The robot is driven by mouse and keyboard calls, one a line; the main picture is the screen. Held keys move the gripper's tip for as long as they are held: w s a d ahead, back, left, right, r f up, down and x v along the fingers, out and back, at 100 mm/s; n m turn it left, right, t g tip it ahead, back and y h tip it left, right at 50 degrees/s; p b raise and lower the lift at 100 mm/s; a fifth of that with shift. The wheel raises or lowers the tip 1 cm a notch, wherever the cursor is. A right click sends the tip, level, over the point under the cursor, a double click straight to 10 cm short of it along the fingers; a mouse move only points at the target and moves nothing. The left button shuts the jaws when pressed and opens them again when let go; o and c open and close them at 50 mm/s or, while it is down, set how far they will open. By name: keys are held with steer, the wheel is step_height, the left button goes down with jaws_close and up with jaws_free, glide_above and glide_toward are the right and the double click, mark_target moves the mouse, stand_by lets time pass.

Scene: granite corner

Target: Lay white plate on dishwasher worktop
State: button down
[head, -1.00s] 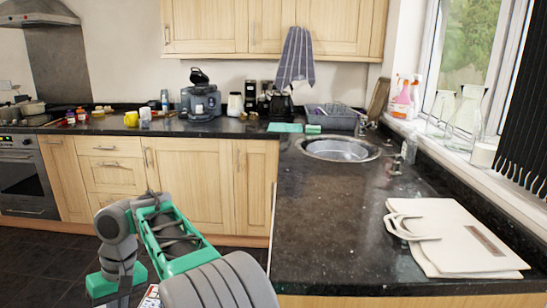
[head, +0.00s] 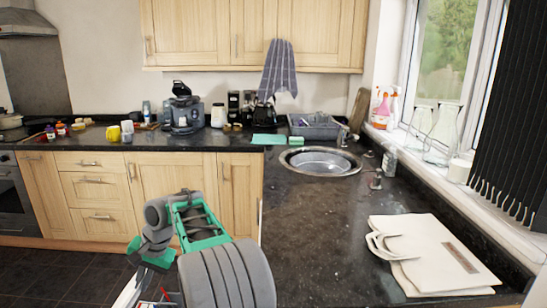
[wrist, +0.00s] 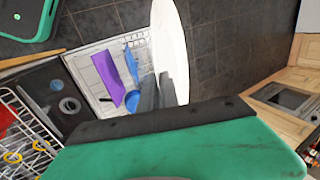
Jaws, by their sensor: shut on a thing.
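A white plate (wrist: 171,38) stands on edge in the wrist view, seen nearly side-on. My gripper (wrist: 160,93) is shut on its rim, with dark fingers against the lower part of the plate. In the head view my arm hangs low in front of the cabinets, and the gripper's hold is hidden there. The dark speckled worktop (head: 305,225) runs from the sink towards me on the right. An open dishwasher (wrist: 88,68) shows below the gripper in the wrist view, with a purple item (wrist: 115,78) and a blue item (wrist: 132,100) by it.
A cream folded bag or board (head: 435,255) lies on the worktop's near right. The round sink (head: 320,161), a grey dish rack (head: 315,126) and a teal cloth (head: 269,139) are farther back. Bare worktop lies between sink and bag. A wire rack (wrist: 25,130) holds utensils.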

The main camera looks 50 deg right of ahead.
steer(key=w+d+r+m+t+h+p, duration=0.15)
steer(key=d+r+m+p, duration=0.3)
steer(key=d, duration=0.45)
steer(key=w+d+r+m+t+h+p, duration=0.1)
steer(key=w+d+r+m+h+p, duration=0.15)
steer(key=d+m, duration=0.45)
steer(key=w+d+r+m+t+h+p, duration=0.1)
steer(key=d+r+m+h+p, duration=0.3)
steer(key=d, duration=0.8)
steer(key=s+d+r+m+g+h+p, duration=0.3)
steer(key=s+d+r+m+p, duration=0.2)
steer(key=d, duration=0.4)
steer(key=s+d+r+m+g+h+p, duration=0.3)
steer(key=s+d+r+m+g+p, duration=0.1)
steer(key=s+d, duration=0.4)
step_height(320, 180, up, 2)
steer(key=shift+d+r+m+p, duration=0.25)
steer(key=shift+d+m+p, duration=0.6)
steer(key=shift+m, duration=0.3)
steer(key=shift+w+a+f+g+b, duration=0.15)
steer(key=shift+g+b, duration=0.1)
steer(key=shift+b, duration=0.55)
